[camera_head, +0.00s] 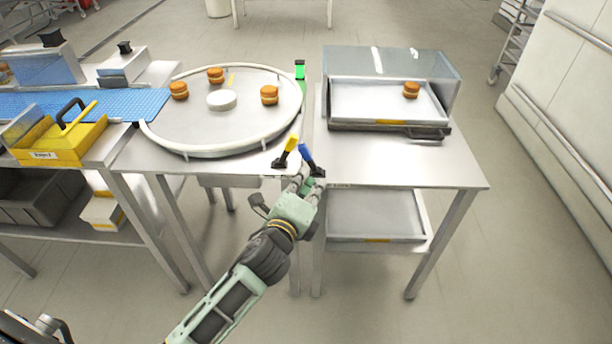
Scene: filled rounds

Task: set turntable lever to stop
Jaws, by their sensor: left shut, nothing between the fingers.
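The round turntable (221,127), with a pale raised rim, is set in the left metal table. Two levers stand at the front edge between the tables: one with a yellow handle (291,143), tilted right, and one with a blue handle (306,153), tilted left. I cannot read any stop marking. My left gripper (309,175) is shut and empty, right in front of the levers and close to the blue one's base. I cannot tell whether it touches. My right gripper is not in view.
Several filled rounds (269,95) sit on the turntable around a white hub (221,100). A blue conveyor (95,104) and yellow bin (62,139) are left. A covered tray (375,102) with one round stands right. A green light (300,70) stands behind.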

